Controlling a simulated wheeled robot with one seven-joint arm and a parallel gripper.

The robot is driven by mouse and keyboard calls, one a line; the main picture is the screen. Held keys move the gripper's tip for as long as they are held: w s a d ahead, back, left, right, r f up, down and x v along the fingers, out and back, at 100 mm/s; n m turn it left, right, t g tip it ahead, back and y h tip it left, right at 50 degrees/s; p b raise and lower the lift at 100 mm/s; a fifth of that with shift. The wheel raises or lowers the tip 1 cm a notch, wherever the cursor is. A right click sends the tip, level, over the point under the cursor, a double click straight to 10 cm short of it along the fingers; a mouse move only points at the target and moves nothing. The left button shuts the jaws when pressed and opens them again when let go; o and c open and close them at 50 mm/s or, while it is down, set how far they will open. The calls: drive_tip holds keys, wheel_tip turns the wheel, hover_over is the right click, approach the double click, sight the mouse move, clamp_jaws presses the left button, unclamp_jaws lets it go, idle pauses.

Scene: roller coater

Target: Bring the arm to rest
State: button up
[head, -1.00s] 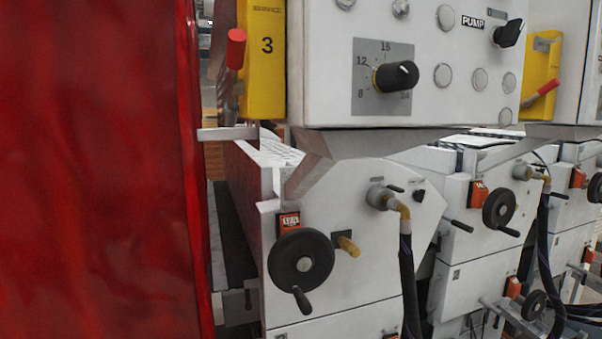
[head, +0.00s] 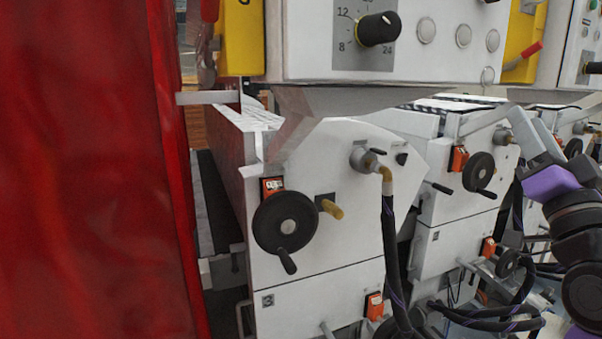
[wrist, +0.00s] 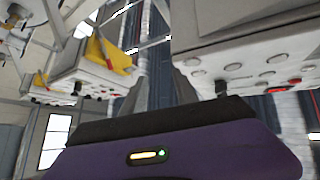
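My arm shows at the right edge of the head view, with dark joints and a purple wrist part. My gripper (head: 532,132) points up and left from it, in front of the white machine units. In the wrist view my purple and black gripper body fills the bottom. Two grey fingers (wrist: 160,88) rise from it with a gap between them, and nothing shows held. The gripper looks open and empty. A control box (wrist: 245,60) with knobs and buttons hangs close beyond the fingers at upper right.
A red sheet-like surface (head: 85,180) fills the left of the head view. A white coater unit (head: 330,220) with a black handwheel (head: 286,222) stands in the middle. A control panel (head: 400,45) overhangs it. Black hoses (head: 392,260) hang near my arm.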

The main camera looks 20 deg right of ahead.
drive_tip(key=s+a+f+n+g+y, duration=0.1)
drive_tip(key=s+a+f, duration=0.1)
drive_tip(key=a+f, duration=0.45)
drive_tip(key=s+a+f+n+y, duration=0.1)
drive_tip(key=s+a+f, duration=0.15)
drive_tip(key=f, duration=0.75)
drive_tip(key=s+a+f+n+g+y, duration=0.1)
drive_tip(key=a+f+n, duration=0.1)
drive_tip(key=a+f, duration=0.5)
drive_tip(key=s+a+f+n+g+y, duration=0.3)
drive_tip(key=s+a+f, duration=0.3)
drive_tip(key=s+f, duration=0.5)
drive_tip(key=s+a+f+n+g+y, duration=0.3)
drive_tip(key=s+a+f, duration=0.4)
drive_tip(key=s+f, duration=0.3)
drive_tip(key=shift+s+a+f+y+b, duration=0.3)
drive_tip(key=shift+s+f+y+b, duration=0.15)
drive_tip(key=shift+s+y, duration=0.65)
drive_tip(key=shift+s, duration=0.1)
